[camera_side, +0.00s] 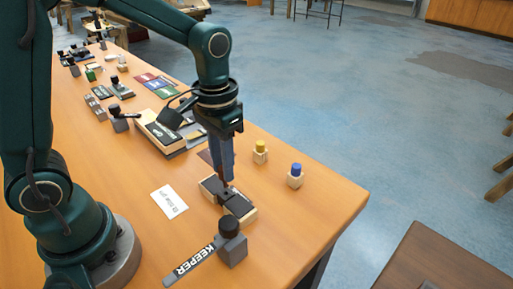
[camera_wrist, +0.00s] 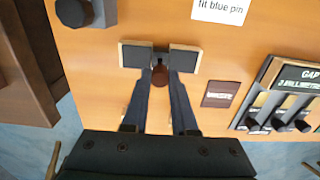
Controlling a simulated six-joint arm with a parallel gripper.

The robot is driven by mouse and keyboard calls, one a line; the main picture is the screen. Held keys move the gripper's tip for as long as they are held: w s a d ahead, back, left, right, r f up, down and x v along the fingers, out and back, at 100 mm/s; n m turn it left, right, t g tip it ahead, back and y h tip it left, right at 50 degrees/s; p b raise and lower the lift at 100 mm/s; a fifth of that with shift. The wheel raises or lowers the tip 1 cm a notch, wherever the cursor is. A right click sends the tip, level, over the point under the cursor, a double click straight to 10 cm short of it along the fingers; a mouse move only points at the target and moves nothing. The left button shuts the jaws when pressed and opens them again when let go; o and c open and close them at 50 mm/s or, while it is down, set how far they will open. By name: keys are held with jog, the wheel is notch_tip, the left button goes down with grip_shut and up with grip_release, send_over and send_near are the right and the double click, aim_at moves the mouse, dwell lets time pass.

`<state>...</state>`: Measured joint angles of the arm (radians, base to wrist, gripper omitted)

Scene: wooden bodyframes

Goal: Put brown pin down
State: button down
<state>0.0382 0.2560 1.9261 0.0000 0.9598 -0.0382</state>
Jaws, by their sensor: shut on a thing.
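My gripper (camera_side: 227,183) points down over the near part of the wooden table and is shut on the brown pin (camera_wrist: 159,77). In the wrist view the pin's round brown end shows between the two fingertips. The pin stands at the gap between the two dark-topped halves of a pale wooden fixture (camera_side: 240,206), which also shows in the wrist view (camera_wrist: 187,61). I cannot tell how deep the pin sits there. A small brown labelled plate (camera_wrist: 221,94) lies on the table, to the right of my gripper in the wrist view.
A yellow pin (camera_side: 260,146) and a blue pin (camera_side: 296,169) stand in small blocks near the right table edge. A white card (camera_side: 169,201) lies left of the fixture. The KEEPER strip (camera_side: 190,267) and its dark block (camera_side: 232,250) lie in front. A gap gauge board (camera_wrist: 292,93) is nearby.

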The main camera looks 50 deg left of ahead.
jog(key=shift+r, duration=0.15)
jog(key=shift+s+r+m, duration=0.1)
jog(key=shift+s+m, duration=0.05)
jog(key=shift+m, duration=0.35)
jog(key=shift+a+r+m, duration=0.1)
jog(key=shift+r+m, duration=0.15)
jog(key=shift+m, duration=0.25)
jog(key=a+r+n, duration=0.1)
jog(key=a+r, duration=0.2)
jog(key=a, duration=0.8)
jog(key=a+r+n, duration=0.1)
jog(key=a+r, duration=0.1)
jog(key=a, duration=0.9)
jog(key=shift+w+d+f, duration=1.3)
jog(key=shift+w+f, duration=0.1)
jog(key=shift+f, duration=0.35)
jog(key=shift+w+d+f, duration=1.25)
jog(key=shift+w+f, duration=0.1)
jog(key=shift+f, duration=0.4)
jog(key=shift+w+d+f, duration=1.3)
jog(key=shift+w+f, duration=0.1)
jog(key=shift+f, duration=0.35)
jog(key=shift+f, duration=0.1)
